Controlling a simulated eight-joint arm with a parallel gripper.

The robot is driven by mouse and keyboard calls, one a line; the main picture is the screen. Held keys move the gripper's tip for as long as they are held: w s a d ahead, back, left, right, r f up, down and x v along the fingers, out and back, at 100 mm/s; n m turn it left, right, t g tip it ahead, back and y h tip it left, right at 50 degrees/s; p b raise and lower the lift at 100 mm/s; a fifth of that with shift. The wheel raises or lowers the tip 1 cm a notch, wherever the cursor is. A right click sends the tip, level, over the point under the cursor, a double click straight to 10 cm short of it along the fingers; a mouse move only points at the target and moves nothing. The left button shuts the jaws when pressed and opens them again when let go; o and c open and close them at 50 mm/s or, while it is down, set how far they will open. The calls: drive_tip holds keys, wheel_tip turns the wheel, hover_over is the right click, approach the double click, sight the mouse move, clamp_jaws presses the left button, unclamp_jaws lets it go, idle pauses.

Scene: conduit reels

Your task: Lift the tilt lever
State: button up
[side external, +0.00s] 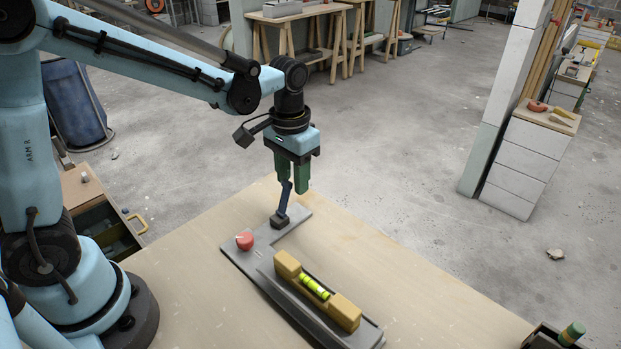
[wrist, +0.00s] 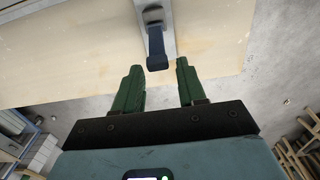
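The tilt lever (side external: 284,201) is dark blue and stands nearly upright from a dark pivot on a grey plate. In the wrist view the lever's end (wrist: 157,50) shows just beyond the gap between my fingertips, roughly centred. My gripper (side external: 292,187) points down over the lever with its green fingers apart. The wrist view shows my gripper (wrist: 158,65) open, with nothing held and floor visible between the fingers. In the side view the lever's top overlaps the tip of the left finger; I cannot tell whether they touch.
A red knob (side external: 245,240) sits on the grey plate (side external: 240,257) beside the lever. A yellow block with a bright green level vial (side external: 315,287) lies in a grey cradle in front. The wooden tabletop (side external: 430,300) is clear to the right. A dark box stands at the lower right corner.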

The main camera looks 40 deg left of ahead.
wheel_tip(320, 180, up, 7)
idle(0.9)
drive_tip(key=s+a+f+t, duration=0.1)
drive_tip(key=s+a+t, duration=0.2)
drive_tip(key=s+t, duration=0.4)
drive_tip(key=shift+s, duration=1.05)
